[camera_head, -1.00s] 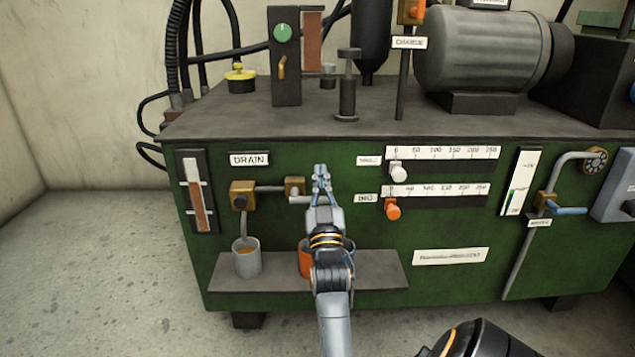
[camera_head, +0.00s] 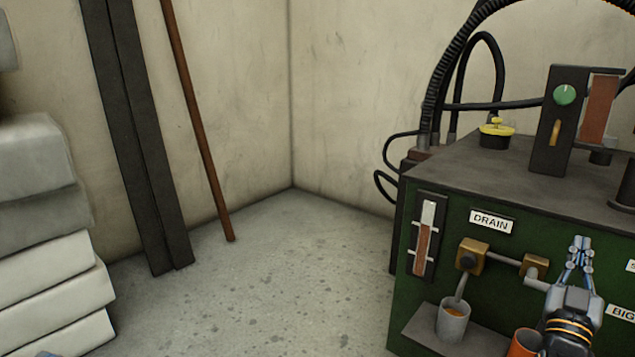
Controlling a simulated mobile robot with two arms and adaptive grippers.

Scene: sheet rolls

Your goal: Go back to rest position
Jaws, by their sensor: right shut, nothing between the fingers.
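My right gripper (camera_head: 580,250) is at the lower right, pointing up in front of the green machine (camera_head: 418,300). Its fingers are together and hold nothing. It is in front of the drain pipe's right end, near the brass fitting (camera_head: 536,266); I cannot tell whether it touches.
A grey cup (camera_head: 453,322) with orange-brown liquid stands on the machine's shelf under the drain spout. An orange cup (camera_head: 524,343) is beside my right arm, partly cut off. Stacked pale sacks (camera_head: 50,270) stand at left. The floor (camera_head: 270,280) between is clear.

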